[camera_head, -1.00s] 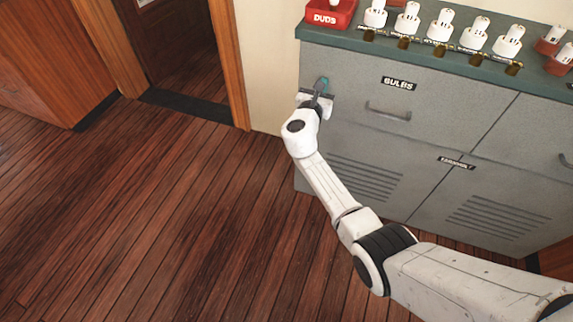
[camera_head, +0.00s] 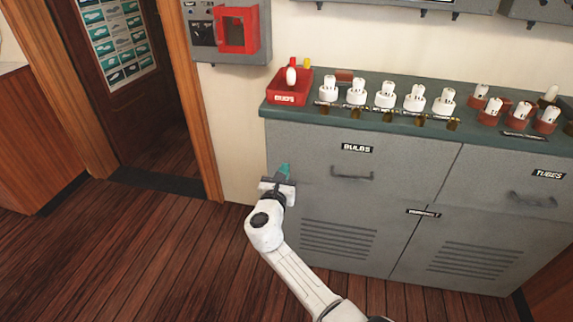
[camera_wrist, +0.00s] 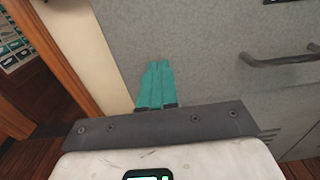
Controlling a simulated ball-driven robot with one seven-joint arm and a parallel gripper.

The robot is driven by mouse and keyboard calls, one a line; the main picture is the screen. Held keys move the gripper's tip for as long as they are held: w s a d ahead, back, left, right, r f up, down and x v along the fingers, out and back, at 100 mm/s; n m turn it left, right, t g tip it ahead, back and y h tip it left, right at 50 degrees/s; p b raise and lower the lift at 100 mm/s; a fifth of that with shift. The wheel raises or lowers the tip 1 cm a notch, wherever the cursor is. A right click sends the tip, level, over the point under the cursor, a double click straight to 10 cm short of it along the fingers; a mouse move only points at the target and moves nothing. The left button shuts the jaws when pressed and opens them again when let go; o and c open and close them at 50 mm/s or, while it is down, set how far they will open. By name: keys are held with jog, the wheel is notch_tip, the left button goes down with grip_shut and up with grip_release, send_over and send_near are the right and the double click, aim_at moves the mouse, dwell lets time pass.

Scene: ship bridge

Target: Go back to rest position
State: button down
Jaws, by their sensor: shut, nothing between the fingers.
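I cannot tell whether the fingertips touch the cabinet. My arm reaches up from the bottom of the head view.
The BULBS drawer handle (camera_head: 352,174) is right of my gripper. On the counter (camera_head: 300,110) stand a red DUDS bin (camera_head: 287,99) and several white bulbs in holders. An open doorway (camera_head: 150,130) is at the left. The wooden floor (camera_head: 130,260) at lower left is clear.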

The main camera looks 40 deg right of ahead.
jog(key=v, duration=0.7)
jog(key=shift+a+p, duration=0.2)
jog(key=shift+p, duration=0.2)
jog(key=s+d+f+m+g+y+p, duration=0.1)
jog(key=s+f+m+g+y+p, duration=0.25)
jog(key=s+m, duration=0.65)
jog(key=s+d+f+m+g+y+p, duration=0.15)
jog(key=s+m+g, duration=0.5)
jog(key=s, duration=0.65)
jog(key=s+a+r+m+y+p, duration=0.1)
jog(key=s+a+m+y, duration=0.3)
jog(key=s, duration=0.3)
jog(key=s+a+r+m+y+p, duration=0.1)
jog(key=s+a+m+y+p, duration=0.1)
jog(key=s+a+m+y, duration=0.3)
jog(key=s+a, duration=0.1)
jog(key=s, duration=0.1)
jog(key=shift+s+a+r, duration=0.2)
jog(key=shift+s, duration=0.2)
jog(key=shift+d+m, duration=0.1)
jog(key=shift+m, duration=0.15)
